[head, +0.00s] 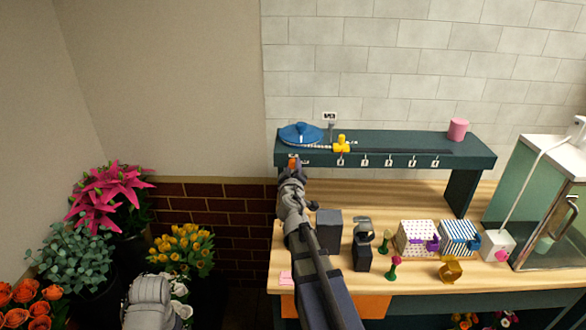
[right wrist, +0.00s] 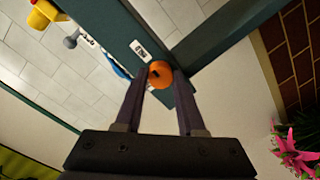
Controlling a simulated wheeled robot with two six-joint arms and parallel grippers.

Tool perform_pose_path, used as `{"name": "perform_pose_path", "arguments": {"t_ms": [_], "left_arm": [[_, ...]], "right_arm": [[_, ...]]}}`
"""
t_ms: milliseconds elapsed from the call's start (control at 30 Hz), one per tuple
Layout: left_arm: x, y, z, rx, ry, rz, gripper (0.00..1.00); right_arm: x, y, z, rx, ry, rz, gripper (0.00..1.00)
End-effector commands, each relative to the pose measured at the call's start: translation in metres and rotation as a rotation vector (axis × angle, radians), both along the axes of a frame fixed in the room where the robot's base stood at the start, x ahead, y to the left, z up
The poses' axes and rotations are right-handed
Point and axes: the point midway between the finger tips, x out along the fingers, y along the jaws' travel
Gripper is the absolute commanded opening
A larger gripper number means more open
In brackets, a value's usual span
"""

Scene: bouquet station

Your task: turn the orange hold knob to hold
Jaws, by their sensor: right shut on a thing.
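The orange hold knob (right wrist: 160,74) sits on the front face of the dark green shelf (right wrist: 118,40), near its left end. It has a dark mark on its face. My right gripper (right wrist: 158,90) is shut on the knob, with one finger on each side of it. In the head view the knob (head: 293,161) shows just past my right gripper (head: 292,170), which partly covers it. A small white label (right wrist: 140,50) is on the shelf beside the knob. My left gripper is not clearly in view; only a grey part of my arm shows at the bottom left.
A blue disc (head: 301,133), a yellow piece (head: 341,144) and a pink cylinder (head: 458,129) are on the shelf. Dark blocks, a dotted box (head: 415,238) and a striped box (head: 459,238) stand on the wooden table. A glass case (head: 545,205) is at right, flowers at left.

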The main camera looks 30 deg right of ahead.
Motion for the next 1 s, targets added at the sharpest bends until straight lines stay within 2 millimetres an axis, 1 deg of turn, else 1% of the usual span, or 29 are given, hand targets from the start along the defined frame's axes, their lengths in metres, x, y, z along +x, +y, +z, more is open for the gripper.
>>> {"name": "perform_pose_path", "arguments": {"t_ms": [333, 367, 600, 633, 867, 1000], "left_arm": [[0.0, 0.0, -0.0005, 0.0, 0.0, 0.0, 0.81], [0.0, 0.0, -0.0005, 0.0, 0.0, 0.0, 0.81], [0.0, 0.0, -0.0003, 0.0, 0.0, 0.0, 0.81], [0.0, 0.0, -0.0002, 0.0, 0.0, 0.0, 0.81], [0.0, 0.0, -0.0001, 0.0, 0.0, 0.0, 0.81], [0.0, 0.0, 0.0006, 0.0, 0.0, 0.0, 0.81]], "right_arm": [[-0.0013, 0.0002, -0.0008, 0.006, -0.002, -0.002, 0.0], [-0.0013, 0.0002, -0.0008, 0.006, -0.002, -0.002, 0.39], [-0.0007, 0.0002, -0.0004, 0.004, -0.001, -0.001, 0.66], [-0.0005, 0.0002, -0.0004, 0.004, -0.001, -0.001, 0.68], [-0.0006, 0.0003, -0.0002, 0.003, -0.002, 0.0, 0.68], [-0.0055, 0.0031, 0.0005, 0.003, -0.002, 0.0, 0.68]]}}
